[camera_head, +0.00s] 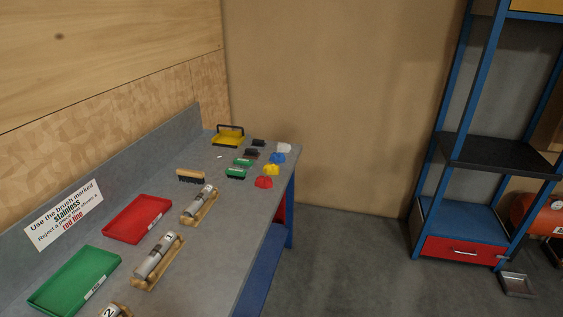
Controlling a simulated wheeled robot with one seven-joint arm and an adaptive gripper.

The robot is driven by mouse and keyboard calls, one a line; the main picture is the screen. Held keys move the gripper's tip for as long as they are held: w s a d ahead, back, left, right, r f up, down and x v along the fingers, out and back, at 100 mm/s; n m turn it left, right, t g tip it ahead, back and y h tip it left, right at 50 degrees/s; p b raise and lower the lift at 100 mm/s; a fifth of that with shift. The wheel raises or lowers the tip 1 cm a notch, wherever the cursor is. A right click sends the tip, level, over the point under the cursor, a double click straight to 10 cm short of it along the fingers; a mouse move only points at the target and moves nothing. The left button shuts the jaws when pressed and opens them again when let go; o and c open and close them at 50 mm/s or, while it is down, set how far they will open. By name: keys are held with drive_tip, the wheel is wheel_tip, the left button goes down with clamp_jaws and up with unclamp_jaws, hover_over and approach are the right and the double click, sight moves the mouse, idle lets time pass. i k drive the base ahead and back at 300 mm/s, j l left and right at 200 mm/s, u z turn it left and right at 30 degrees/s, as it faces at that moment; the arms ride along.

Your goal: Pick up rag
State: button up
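Several small crumpled rag-like pieces lie in a loose row near the right edge of the grey workbench (215,250). They are a white one (284,147), a blue one (277,158), a yellow one (271,170) and a red one (264,183). They are too small for me to be sure they are cloth. My gripper is not in view, so I cannot see whether it is open or shut.
Beside them are green brushes (236,174), black blocks (258,142), a wooden brush (190,176) and a yellow tray (228,137). Nearer are a red tray (138,219), a green tray (75,281) and metal cylinders on wooden stands (200,203). Blue shelving (462,222) stands right; floor between is clear.

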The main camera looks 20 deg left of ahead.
sight(262, 182)
drive_tip(key=i+u, duration=0.2)
drive_tip(key=i, duration=0.65)
drive_tip(key=i+l+u, duration=0.2)
drive_tip(key=i, duration=0.65)
drive_tip(key=i+u, duration=0.25)
drive_tip(key=u, duration=0.2)
drive_tip(key=i+u, duration=0.25)
drive_tip(key=u, duration=0.25)
drive_tip(key=i+l+u, duration=0.1)
drive_tip(key=i+u, duration=0.15)
drive_tip(key=u, duration=0.2)
drive_tip(key=i+u, duration=0.15)
drive_tip(key=u, duration=0.2)
drive_tip(key=i+u, duration=0.15)
drive_tip(key=u, duration=0.25)
drive_tip(key=i+l+u, duration=0.15)
drive_tip(key=u, duration=0.2)
